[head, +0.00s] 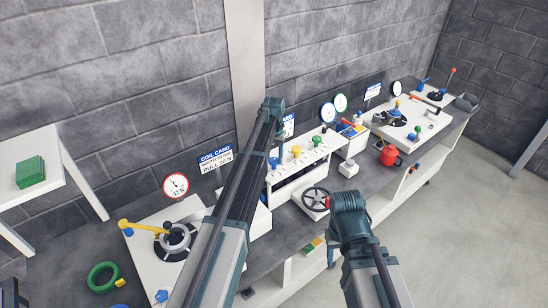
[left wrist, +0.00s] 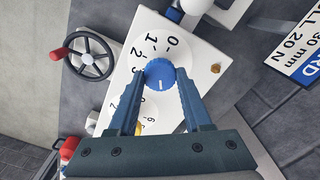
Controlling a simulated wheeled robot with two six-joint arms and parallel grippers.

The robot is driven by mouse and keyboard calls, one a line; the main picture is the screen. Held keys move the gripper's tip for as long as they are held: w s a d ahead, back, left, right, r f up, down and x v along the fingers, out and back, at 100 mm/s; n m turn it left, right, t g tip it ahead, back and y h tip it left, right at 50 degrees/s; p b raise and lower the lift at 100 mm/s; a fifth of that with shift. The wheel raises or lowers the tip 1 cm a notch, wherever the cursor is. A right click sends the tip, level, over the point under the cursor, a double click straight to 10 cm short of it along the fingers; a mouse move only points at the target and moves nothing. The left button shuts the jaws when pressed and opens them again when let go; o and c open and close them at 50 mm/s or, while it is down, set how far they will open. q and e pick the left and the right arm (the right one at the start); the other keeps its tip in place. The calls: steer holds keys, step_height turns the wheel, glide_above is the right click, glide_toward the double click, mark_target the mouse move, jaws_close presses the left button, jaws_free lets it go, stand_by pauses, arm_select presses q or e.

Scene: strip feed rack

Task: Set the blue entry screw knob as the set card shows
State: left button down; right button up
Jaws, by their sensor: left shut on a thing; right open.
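The blue entry screw knob (left wrist: 160,74) sits on a white dial numbered 0, 1, 2, 3. A short white mark shows on the knob's lower part in the left wrist view; any scale number beside it is hidden. My left gripper (left wrist: 158,80) is shut on this knob, one finger on each side. In the head view, the blue knob (head: 274,163) stands at the left end of a row on a white housing (head: 300,170). The set card (head: 288,127) behind is partly covered by my left arm and unreadable. My right gripper (head: 347,199) is open and empty.
A yellow knob (head: 296,152) and a green knob (head: 315,140) stand right of the blue one. A black handwheel (head: 315,198) is in front of the housing. A coil card (head: 215,158) and gauge (head: 175,186) are at left.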

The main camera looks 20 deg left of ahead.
mark_target(274, 160)
arm_select(q)
steer(key=shift+n, duration=1.1)
steer(key=shift+c, duration=1.7)
jaws_free()
step_height(274, 160, up, 14)
steer(key=p, duration=1.3)
steer(key=shift+p, duration=0.4)
steer(key=shift+f, duration=0.15)
